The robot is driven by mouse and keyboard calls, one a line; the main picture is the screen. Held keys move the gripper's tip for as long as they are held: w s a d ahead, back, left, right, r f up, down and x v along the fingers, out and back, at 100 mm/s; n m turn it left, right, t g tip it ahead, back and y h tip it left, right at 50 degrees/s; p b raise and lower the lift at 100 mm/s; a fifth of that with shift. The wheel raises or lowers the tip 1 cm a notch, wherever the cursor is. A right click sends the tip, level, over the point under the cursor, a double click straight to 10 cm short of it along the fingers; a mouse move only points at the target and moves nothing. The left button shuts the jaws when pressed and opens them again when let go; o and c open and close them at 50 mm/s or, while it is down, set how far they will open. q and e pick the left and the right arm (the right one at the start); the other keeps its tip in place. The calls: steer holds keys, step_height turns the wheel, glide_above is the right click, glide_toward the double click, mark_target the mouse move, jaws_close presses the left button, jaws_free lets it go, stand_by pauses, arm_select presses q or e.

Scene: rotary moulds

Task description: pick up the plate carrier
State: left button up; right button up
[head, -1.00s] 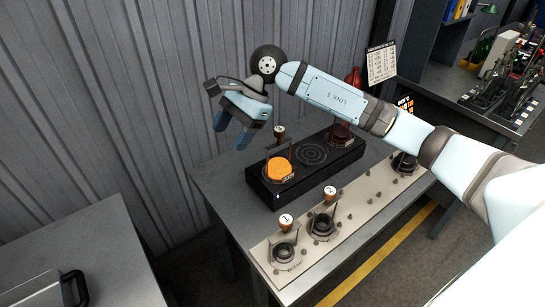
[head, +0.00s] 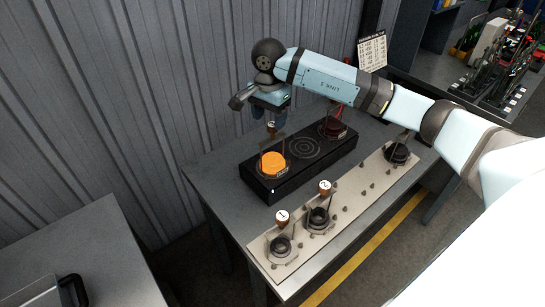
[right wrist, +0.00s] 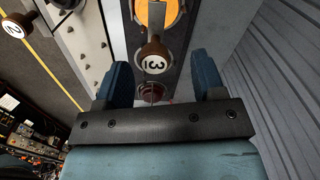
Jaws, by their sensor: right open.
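A carrier with a brown knob (right wrist: 153,58) stands on the black heater box (head: 262,188). In the head view the same knob (head: 271,127) is at the top of a thin upright bracket beside a glowing orange disc (head: 272,164). My right gripper (head: 269,112) is open and empty, fingers down, just above this knob and close to it. In the right wrist view the knob is in front of the gap between the two blue fingers (right wrist: 163,78), slightly left. My left gripper is not in view.
A beige strip (head: 345,215) along the table's front holds carrier 1 (head: 281,245), carrier 2 (head: 319,217) and a dark ring unit (head: 397,153). A dark red piece (head: 332,127) is at the box's far end. A corrugated wall (head: 100,100) rises behind. Bare table lies left of the box.

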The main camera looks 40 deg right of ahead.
mark_target(273, 124)
steer(key=f, duration=0.1)
steer(key=f+p, duration=0.1)
steer(key=f, duration=0.1)
steer(key=shift+s+d+f, duration=0.3)
steer(key=shift+d+f, duration=0.05)
steer(key=shift+f, duration=0.55)
jaws_close()
steer(key=shift+w+r, duration=0.1)
